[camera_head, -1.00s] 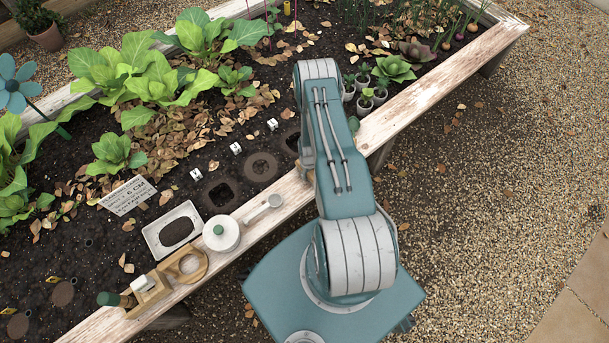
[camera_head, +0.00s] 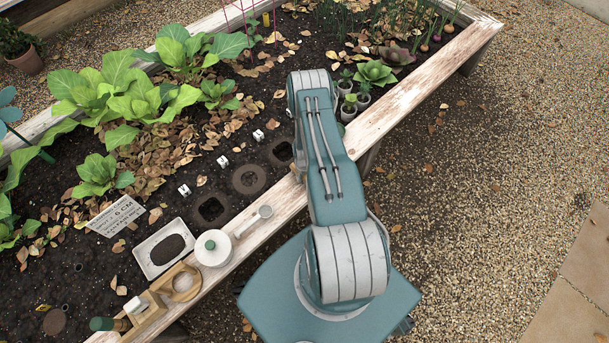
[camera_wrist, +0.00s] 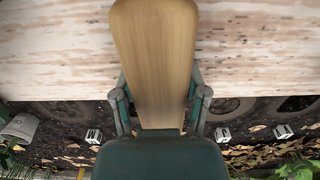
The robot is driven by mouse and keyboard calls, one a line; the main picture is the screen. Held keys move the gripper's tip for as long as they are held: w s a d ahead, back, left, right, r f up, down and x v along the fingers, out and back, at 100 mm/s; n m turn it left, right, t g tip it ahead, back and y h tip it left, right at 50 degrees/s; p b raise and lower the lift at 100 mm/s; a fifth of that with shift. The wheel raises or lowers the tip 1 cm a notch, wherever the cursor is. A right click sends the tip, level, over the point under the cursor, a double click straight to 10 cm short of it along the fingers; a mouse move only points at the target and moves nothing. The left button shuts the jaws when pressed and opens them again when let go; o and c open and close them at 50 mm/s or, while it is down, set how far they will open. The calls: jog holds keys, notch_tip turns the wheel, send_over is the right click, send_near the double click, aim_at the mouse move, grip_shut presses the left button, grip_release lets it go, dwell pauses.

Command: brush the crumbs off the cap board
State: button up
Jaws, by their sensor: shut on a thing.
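The cap board is the pale, worn plank along the bed's near edge (camera_head: 420,82); its bare grain fills the upper part of the wrist view (camera_wrist: 265,50). My gripper (camera_wrist: 160,103) is shut on a smooth wooden piece (camera_wrist: 155,50), apparently the brush, which reaches out over the board. Its bristles do not show, and I cannot tell whether it touches the board. In the head view my arm hides the gripper and brush. I cannot make out any crumbs on the board.
Small potted succulents (camera_head: 349,108) stand right of my arm. Gravel (camera_head: 480,200) lies open to the right.

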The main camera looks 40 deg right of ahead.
aim_at(277, 201)
jog(key=shift+s+a+r, duration=0.1)
jog(key=shift+a, duration=1.65)
jog(key=shift+s+a+r, duration=0.1)
jog(key=shift+a, duration=1.6)
grip_shut()
jog(key=shift+a+f, duration=0.2)
jog(key=shift+a, duration=1.6)
jog(key=shift+s+a+r, duration=0.1)
jog(key=shift+a, duration=1.7)
jog(key=shift+r, duration=3)
jog(key=shift+r, duration=0.1)
jog(key=shift+r, duration=1.4)
